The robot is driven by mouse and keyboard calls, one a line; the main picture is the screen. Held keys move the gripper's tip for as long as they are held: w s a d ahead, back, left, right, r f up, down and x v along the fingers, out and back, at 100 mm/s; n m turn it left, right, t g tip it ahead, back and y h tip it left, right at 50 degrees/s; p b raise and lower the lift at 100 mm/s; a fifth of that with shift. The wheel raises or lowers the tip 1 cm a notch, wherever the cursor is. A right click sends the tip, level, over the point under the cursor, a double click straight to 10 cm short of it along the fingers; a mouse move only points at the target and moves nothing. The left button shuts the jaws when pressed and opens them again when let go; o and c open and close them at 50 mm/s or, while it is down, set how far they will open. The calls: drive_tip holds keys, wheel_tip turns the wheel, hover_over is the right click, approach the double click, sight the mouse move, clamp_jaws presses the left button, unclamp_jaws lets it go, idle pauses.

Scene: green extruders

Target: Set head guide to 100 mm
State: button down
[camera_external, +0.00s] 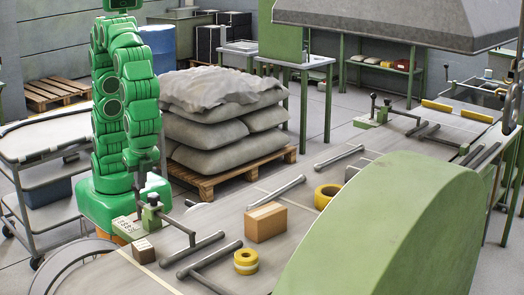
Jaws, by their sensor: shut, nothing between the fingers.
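My green arm stands at the left and hangs down behind the near end of a grey table. My gripper (146,188) is small and dark at its lower end, shut and empty, just above or behind a green clamp block (151,216) with an upright knob. I cannot tell whether it touches the knob. A pale plate with dark marks (127,226) lies beside the block; its figures are too small to read. A grey bar (178,229) runs from the block toward the rollers. Which part is the head guide, and its setting, I cannot tell.
The table (215,215) carries a cardboard box (265,222), yellow tape rolls (246,261) and metal rollers (275,192). A second clamp block (372,113) stands at the far end. A large green housing (385,235) fills the right foreground. Sacks (222,130) lie on a pallet behind.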

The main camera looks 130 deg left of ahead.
drive_tip(key=shift+s, duration=2.95)
drive_tip(key=w+d+r, duration=0.1)
drive_tip(key=w+r, duration=0.6)
drive_tip(key=r, duration=0.3)
drive_tip(key=shift+d+r, duration=0.15)
drive_tip(key=shift+r, duration=0.05)
drive_tip(key=shift+w, duration=0.1)
drive_tip(key=s+a+f, duration=0.2)
drive_tip(key=s+a, duration=0.3)
drive_tip(key=s, duration=0.3)
drive_tip(key=s+a+f+n+t, duration=0.1)
drive_tip(key=s+a+f, duration=0.2)
drive_tip(key=s+a, duration=0.2)
drive_tip(key=s+a+f+n, duration=0.1)
drive_tip(key=s+a+f, duration=0.2)
drive_tip(key=s, duration=0.7)
drive_tip(key=shift+s+a+t+h, duration=0.3)
drive_tip(key=shift+a, duration=0.6)
